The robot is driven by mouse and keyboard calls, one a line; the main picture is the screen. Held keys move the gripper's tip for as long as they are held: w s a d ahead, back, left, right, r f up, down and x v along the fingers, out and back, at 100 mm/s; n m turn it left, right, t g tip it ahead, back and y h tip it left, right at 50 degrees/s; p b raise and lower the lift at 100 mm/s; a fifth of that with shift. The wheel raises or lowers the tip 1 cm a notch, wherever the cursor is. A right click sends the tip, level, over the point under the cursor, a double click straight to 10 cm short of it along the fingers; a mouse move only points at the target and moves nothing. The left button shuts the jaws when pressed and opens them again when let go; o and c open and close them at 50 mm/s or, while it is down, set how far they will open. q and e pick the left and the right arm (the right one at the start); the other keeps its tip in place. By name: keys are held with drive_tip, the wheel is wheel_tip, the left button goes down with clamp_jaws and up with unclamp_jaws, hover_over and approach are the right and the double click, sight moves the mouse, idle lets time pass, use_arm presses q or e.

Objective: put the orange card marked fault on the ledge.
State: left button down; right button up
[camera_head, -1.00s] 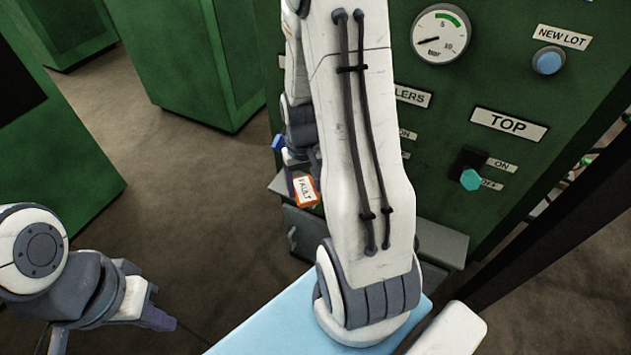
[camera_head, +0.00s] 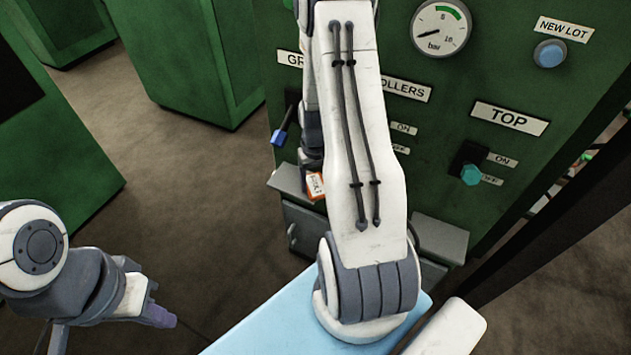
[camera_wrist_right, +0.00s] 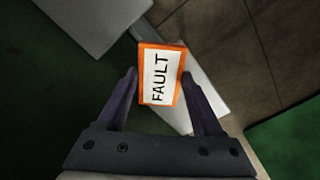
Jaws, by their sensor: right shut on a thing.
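The orange-bordered card marked FAULT (camera_head: 316,186) is at the front of the green machine, partly hidden behind my right arm. In the right wrist view the card (camera_wrist_right: 160,76) stands between the two fingers of my right gripper (camera_wrist_right: 159,84), which is shut on it.
A grey cabinet with a handle (camera_head: 303,235) is under the ledge. The green panel carries a gauge (camera_head: 440,28), a blue button (camera_head: 549,54), a teal switch (camera_head: 471,174) and a blue-ended lever (camera_head: 280,138). Open brown floor lies left.

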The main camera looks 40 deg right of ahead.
drive_tip(key=shift+f, duration=0.2)
drive_tip(key=o, duration=1.4)
drive_tip(key=shift+c, duration=0.2)
drive_tip(key=shift+r, duration=0.1)
